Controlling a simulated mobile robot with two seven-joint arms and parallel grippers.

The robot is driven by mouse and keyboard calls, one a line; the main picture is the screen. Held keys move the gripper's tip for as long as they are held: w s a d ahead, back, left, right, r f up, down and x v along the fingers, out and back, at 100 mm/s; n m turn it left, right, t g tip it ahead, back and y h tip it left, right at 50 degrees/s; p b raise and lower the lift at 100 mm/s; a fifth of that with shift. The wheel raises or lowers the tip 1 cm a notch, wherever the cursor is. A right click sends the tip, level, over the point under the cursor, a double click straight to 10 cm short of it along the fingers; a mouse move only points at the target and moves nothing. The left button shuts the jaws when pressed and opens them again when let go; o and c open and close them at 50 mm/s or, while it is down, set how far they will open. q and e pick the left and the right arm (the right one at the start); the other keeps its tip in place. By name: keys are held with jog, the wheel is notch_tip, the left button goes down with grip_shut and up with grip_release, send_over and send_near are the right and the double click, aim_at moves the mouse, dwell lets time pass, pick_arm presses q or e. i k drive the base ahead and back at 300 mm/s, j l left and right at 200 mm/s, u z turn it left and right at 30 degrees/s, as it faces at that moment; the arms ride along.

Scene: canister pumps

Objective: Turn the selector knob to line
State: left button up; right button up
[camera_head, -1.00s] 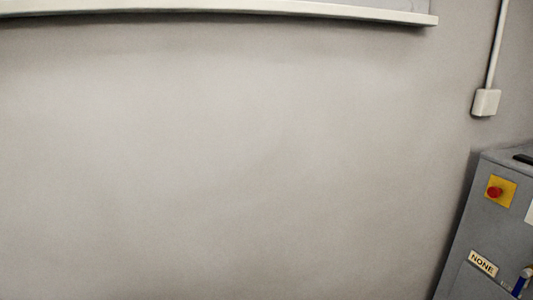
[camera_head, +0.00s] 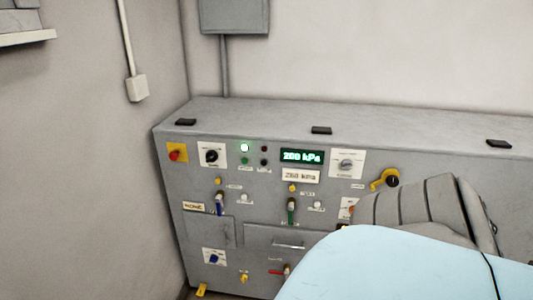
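A grey control cabinet (camera_head: 230,118) stands against the back wall with many controls on its front. A black rotary knob (camera_head: 211,157) sits on a white plate at its upper left. A grey rotary knob (camera_head: 346,165) sits on a larger white plate right of the green display. The print on both plates is too small to read, so I cannot tell which is the selector or where each points. A blue knob (camera_head: 213,258) sits on a white plate low on the left. Neither of my grippers is in view.
The display (camera_head: 302,157) reads about 260 kPa. A red button (camera_head: 175,155) on yellow is at far left, a yellow handle (camera_head: 384,180) at right. A light-blue surface (camera_head: 400,270) and a grey ribbed object (camera_head: 425,210) stand in front, hiding the cabinet's lower right.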

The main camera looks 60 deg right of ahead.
aim_at(346, 164)
jog(key=z, duration=2.25)
